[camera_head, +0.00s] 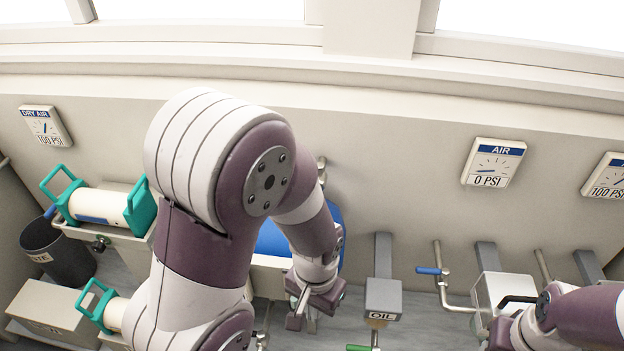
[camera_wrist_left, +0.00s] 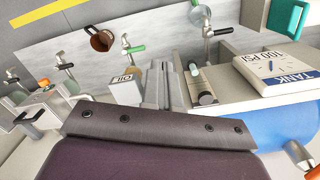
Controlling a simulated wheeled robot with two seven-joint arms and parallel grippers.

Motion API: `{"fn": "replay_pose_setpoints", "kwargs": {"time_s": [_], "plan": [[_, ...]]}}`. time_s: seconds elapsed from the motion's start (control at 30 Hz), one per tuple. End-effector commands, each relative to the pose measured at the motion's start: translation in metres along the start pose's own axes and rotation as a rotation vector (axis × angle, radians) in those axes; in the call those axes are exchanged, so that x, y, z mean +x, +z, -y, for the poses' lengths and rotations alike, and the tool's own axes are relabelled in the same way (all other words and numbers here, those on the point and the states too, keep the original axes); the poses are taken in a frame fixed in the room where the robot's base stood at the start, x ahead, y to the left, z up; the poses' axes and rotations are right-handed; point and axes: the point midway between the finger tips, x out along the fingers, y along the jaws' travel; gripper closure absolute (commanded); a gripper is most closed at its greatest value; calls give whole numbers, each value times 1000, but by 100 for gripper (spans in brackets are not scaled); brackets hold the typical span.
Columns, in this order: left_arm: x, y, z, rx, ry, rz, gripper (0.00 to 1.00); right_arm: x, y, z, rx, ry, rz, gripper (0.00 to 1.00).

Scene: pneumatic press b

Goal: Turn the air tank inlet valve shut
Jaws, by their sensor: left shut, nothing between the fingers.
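The blue air tank (camera_head: 272,238) lies behind my left arm, which hides much of it; it also shows at the lower right of the left wrist view (camera_wrist_left: 255,125). A valve with an orange handle (camera_wrist_left: 312,172) sits by the tank at that view's corner. I cannot tell which valve is the inlet. My left gripper (camera_head: 297,322) is shut and empty, pointing down between the tank and the OIL box; its fingers (camera_wrist_left: 168,80) touch no handle that I can make out. My right gripper (camera_head: 500,338) is partly in view at the lower right.
The OIL box (camera_head: 383,298) stands right of my left gripper. A blue-handled valve (camera_head: 428,271) and a black handle (camera_head: 515,300) are farther right. The TANK gauge (camera_wrist_left: 275,68) reads near 100 PSI. A dark bin (camera_head: 55,252) stands far left.

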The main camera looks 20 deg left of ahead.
Motion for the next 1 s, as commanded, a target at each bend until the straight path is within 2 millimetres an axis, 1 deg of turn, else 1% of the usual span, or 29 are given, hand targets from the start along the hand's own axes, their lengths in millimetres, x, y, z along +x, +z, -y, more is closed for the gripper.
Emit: {"fn": "replay_pose_setpoints", "kwargs": {"time_s": [0.03,0.07,0.17,0.27,0.3,0.37,0.4,0.43,0.47,0.5,0.57,0.6,0.67,0.7,0.8,0.9,1.0], "plan": [[-5,-5,-9,3,7,10,100,-14,-2,0,0,0,-1,57],[-4,-10,-15,4,14,9,100,-19,-2,0,0,0,0,57],[3,-35,-40,11,37,-27,100,-38,-5,0,0,0,-1,57],[16,-74,-69,32,45,-127,100,-59,-7,0,0,0,-1,57],[23,-92,-80,46,35,-186,100,-68,-8,0,0,0,-1,57],[34,-121,-92,70,-7,-294,100,-82,-10,0,0,0,-1,57],[40,-141,-97,90,-59,-376,100,-91,-11,0,0,0,-1,57],[45,-155,-97,106,-115,-441,100,-98,-12,0,0,0,-1,57],[48,-169,-95,124,-188,-507,100,-104,-12,0,0,0,-1,57],[49,-184,-87,146,-312,-588,100,-112,-13,0,0,0,-1,57],[45,-198,-67,177,-541,-675,100,-119,-14,0,0,0,-1,57],[38,-201,-50,190,-709,-700,100,-121,-15,0,0,0,-1,57],[22,-198,-25,196,-959,-688,100,-121,-14,0,0,0,-1,57],[8,-194,-10,189,-1110,-651,100,-118,-14,0,0,0,-1,57],[-33,-180,8,175,-1393,-513,100,-116,-14,0,0,0,0,57],[-56,-167,15,225,-1550,-378,100,-116,-14,0,0,0,0,57],[-61,-167,17,268,-1582,-335,100,-117,-14,0,0,0,0,57]]}}
